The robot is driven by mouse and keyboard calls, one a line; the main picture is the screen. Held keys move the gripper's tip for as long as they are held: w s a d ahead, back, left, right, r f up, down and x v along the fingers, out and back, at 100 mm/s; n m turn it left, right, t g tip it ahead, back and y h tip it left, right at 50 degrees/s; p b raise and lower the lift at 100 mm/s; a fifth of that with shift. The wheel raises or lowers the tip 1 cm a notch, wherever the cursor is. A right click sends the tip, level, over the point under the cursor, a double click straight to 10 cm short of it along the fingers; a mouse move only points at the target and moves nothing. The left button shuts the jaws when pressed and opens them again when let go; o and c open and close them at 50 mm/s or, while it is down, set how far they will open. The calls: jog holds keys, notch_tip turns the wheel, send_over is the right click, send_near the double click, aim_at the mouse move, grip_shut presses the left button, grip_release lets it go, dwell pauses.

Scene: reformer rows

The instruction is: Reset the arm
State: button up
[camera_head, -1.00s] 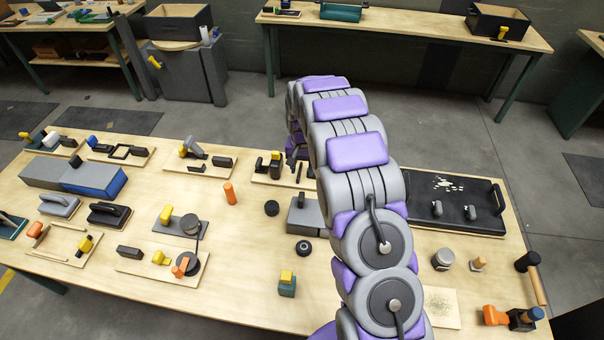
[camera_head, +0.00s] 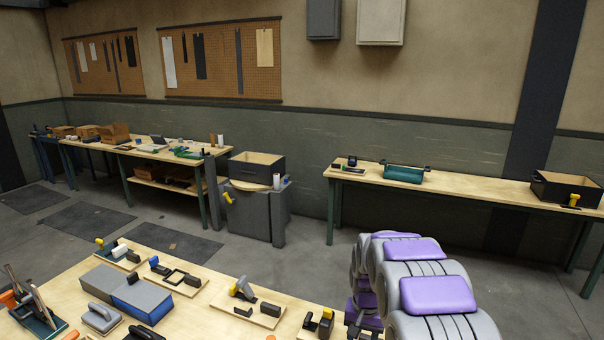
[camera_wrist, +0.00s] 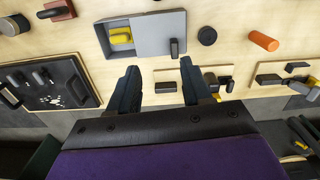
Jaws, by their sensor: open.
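My arm, grey with purple pads, rises at the lower right of the head view. My gripper (camera_wrist: 158,85) shows in the wrist view with its two dark fingers apart and nothing between them. Below the fingers lies the wooden workbench (camera_wrist: 215,90). A grey tray-like block (camera_wrist: 150,45) with a yellow piece (camera_wrist: 121,36) in it lies just beyond the fingertips, apart from them. The gripper itself is hidden in the head view.
An orange cylinder (camera_wrist: 263,41) and a black disc (camera_wrist: 207,36) are on the workbench. A black tray (camera_wrist: 50,85) lies at its left in the wrist view. In the head view, a back table (camera_head: 460,186) and a grey cabinet (camera_head: 252,212) stand beyond open floor.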

jog(key=s+a+r+n+b, duration=0.1)
jog(key=s+r, duration=0.3)
jog(key=s, duration=1.5)
jog(key=s+r+n+g+b, duration=0.1)
jog(key=s+r+n+b, duration=0.1)
jog(key=s, duration=1.8)
jog(key=shift+s+a+r+n+b, duration=0.25)
jog(key=shift+a+r+n+b, duration=0.25)
jog(key=shift+r, duration=0.45)
jog(key=shift+d, duration=0.25)
